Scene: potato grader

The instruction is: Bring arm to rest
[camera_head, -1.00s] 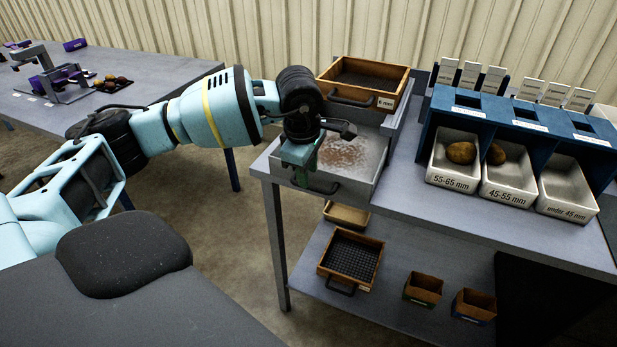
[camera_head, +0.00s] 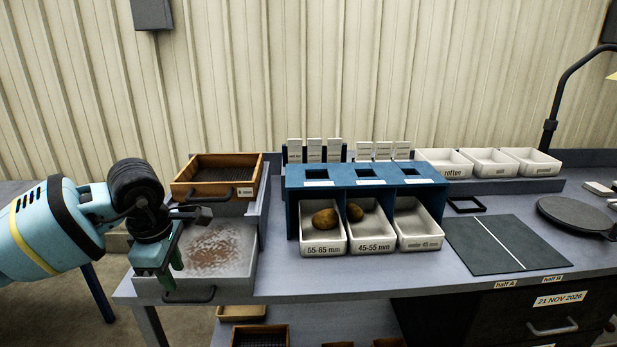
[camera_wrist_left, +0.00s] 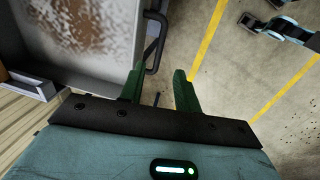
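My left gripper (camera_head: 172,270) is at the left end of the bench, in front of and over the near left part of a grey metal tray (camera_head: 240,262) with brown dirt in it. In the left wrist view its two green fingers (camera_wrist_left: 161,88) stand apart with nothing between them. The tray's dark handle (camera_wrist_left: 156,42) is just beyond the fingers in that view; the floor lies below them.
A wooden sieve box (camera_head: 218,190) stands behind the tray. A blue grader (camera_head: 365,181) holds white bins, with potatoes (camera_head: 326,218) in the left and middle ones. A dark mat (camera_head: 503,244), scale plate (camera_head: 575,214) and white trays (camera_head: 490,162) are to the right.

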